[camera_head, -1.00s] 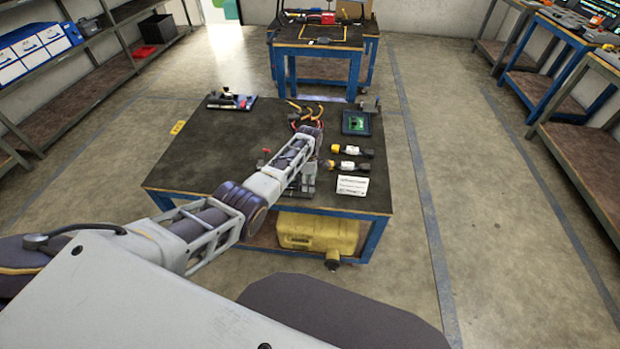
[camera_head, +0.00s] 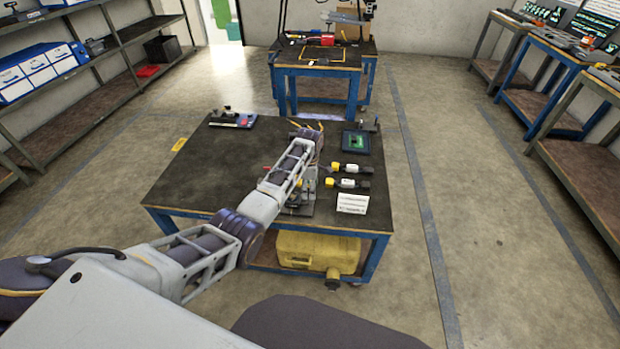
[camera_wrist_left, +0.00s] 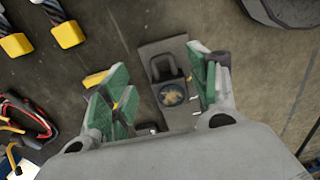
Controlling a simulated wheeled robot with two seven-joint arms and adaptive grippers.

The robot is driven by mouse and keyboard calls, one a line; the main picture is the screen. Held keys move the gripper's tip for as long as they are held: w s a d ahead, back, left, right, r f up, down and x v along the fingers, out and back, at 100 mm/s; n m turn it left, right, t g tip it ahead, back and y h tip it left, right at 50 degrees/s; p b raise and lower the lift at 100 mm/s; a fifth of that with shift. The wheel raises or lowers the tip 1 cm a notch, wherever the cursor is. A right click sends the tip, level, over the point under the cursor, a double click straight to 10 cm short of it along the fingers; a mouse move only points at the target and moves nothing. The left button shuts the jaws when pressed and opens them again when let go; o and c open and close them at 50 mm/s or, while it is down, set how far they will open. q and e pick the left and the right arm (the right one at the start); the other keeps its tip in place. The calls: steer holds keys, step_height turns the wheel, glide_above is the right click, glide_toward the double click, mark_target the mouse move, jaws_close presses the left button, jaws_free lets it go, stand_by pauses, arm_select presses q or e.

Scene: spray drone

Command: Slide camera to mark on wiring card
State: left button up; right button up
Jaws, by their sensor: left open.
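In the left wrist view my left gripper (camera_wrist_left: 160,88) is open, with green pads on both sides of a small grey bracket plate (camera_wrist_left: 172,45). A round lens-like disc (camera_wrist_left: 172,95) sits on that plate between the pads, with a gap on each side. It may be the camera; I cannot be sure. In the head view the forearm reaches over the work table and hides the fingers. The grey fixture (camera_head: 300,205) shows partly below the forearm. No mark is legible. My right gripper is out of view.
Two yellow-and-black connectors (camera_head: 350,170) lie right of the forearm. A dark tray with a green board (camera_head: 356,141) is behind them. A red-and-black device (camera_head: 232,119) sits at the back left. The table's left side (camera_head: 195,170) is clear.

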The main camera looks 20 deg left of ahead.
arm_select(q)
steer(key=shift+d+r, duration=0.1)
steer(key=shift+r, duration=2.55)
